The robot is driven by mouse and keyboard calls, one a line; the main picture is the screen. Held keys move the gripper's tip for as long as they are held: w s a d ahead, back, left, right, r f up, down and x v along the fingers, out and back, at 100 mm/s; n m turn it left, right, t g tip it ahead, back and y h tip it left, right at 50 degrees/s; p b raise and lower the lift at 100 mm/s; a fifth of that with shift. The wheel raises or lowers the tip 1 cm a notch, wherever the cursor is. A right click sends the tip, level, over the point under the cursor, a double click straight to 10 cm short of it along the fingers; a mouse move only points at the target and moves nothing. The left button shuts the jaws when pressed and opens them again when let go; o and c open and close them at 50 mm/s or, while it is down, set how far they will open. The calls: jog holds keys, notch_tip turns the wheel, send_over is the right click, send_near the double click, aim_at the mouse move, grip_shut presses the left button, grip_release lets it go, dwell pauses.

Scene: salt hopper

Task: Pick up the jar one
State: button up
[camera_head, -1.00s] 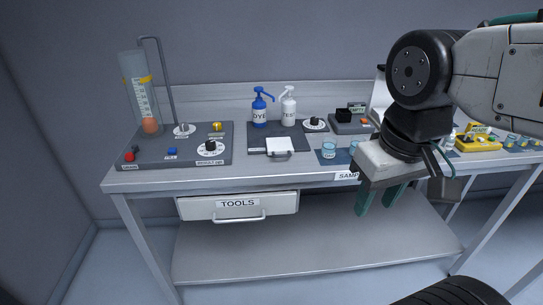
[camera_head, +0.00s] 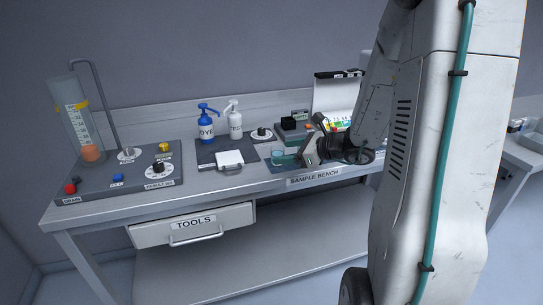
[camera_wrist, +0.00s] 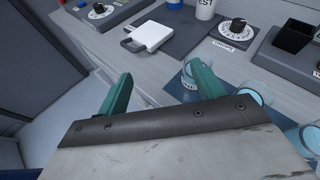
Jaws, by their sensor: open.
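Clear bluish jars stand on a dark blue mat at the sample bench. The leftmost jar (camera_head: 278,154) shows in the head view, just left of my gripper (camera_head: 287,163). In the wrist view my gripper (camera_wrist: 160,72) is open and empty, its two teal fingers spread. The leftmost jar (camera_wrist: 186,80) is partly hidden behind the right finger, rather than midway between the fingers; I cannot tell whether they touch. A second jar (camera_wrist: 247,96) stands to its right, and part of a third jar (camera_wrist: 313,135) shows at the edge. No jar label is readable.
A dark plate with a white pad (camera_head: 230,158) lies left of the jars. The blue DYE bottle (camera_head: 207,124), white TEST bottle (camera_head: 234,120) and a dial (camera_head: 262,134) stand behind. A black box (camera_head: 294,124) stands behind the jars. My arm hides the bench's right part.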

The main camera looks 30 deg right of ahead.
aim_at(283, 152)
jog(key=d+m, duration=0.1)
jog(key=d+f+m+h, duration=0.1)
jog(key=d, duration=0.1)
jog(key=d+f+m+t, duration=0.1)
jog(key=shift+w+d+f+h, duration=0.15)
jog(key=shift+d+h, duration=0.15)
jog(key=shift+h, duration=0.1)
jog(key=shift+w+d+f, duration=0.15)
jog(key=shift+d+f, duration=0.05)
jog(key=shift+d, duration=0.1)
jog(key=x, duration=0.7)
jog(key=shift+w, duration=0.3)
jog(key=c, duration=1.1)
